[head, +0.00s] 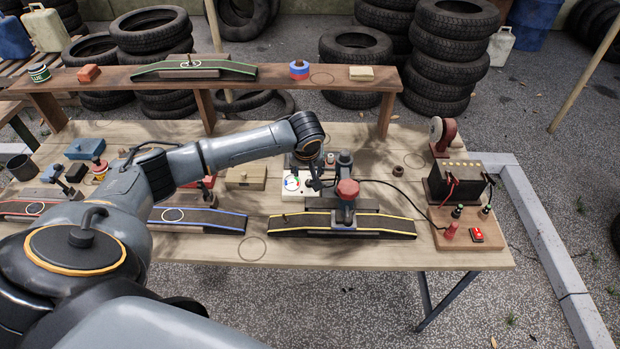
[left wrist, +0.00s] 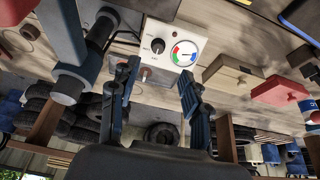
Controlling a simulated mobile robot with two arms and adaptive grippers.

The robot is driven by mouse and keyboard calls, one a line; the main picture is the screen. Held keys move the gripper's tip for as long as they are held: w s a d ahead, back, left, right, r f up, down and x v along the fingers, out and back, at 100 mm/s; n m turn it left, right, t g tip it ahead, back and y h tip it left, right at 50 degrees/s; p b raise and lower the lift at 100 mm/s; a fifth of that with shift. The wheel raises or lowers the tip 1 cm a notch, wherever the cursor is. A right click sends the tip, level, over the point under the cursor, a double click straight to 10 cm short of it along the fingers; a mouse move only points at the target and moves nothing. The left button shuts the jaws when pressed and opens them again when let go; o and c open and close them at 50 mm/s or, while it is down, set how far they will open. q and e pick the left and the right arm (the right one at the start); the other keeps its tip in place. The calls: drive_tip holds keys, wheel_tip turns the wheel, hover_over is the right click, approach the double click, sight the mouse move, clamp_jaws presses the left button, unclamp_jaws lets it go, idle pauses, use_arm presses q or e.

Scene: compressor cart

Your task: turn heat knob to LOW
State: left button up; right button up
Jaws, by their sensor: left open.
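The heat control is a white box with a round dial with coloured segments (left wrist: 183,53) and a dark round knob (left wrist: 158,46) beside it, in the left wrist view. The small markings around the knob are too small to read. In the head view the white box (head: 292,188) is partly hidden by my arm and gripper. My left gripper (left wrist: 157,96) is open and empty, its two dark fingers spread. It is apart from the knob, with the box beyond the fingertips. In the head view the gripper (head: 315,178) is near the box's right side. My right gripper is not in view.
A clamp press with a red knob (head: 347,188) stands close to the right of my gripper, over a yellow-edged strip (head: 390,224). A battery (head: 456,181) stands on a wooden board at the right. A raised shelf (head: 345,83) runs behind.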

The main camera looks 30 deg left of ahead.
use_arm(q)
drive_tip(key=x, duration=0.9)
drive_tip(key=shift+w+f, duration=0.15)
drive_tip(key=shift+f, duration=0.05)
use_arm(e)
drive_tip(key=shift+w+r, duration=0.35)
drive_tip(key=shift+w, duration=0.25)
use_arm(q)
drive_tip(key=shift+c, duration=0.4)
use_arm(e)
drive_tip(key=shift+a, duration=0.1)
use_arm(q)
clamp_jaws()
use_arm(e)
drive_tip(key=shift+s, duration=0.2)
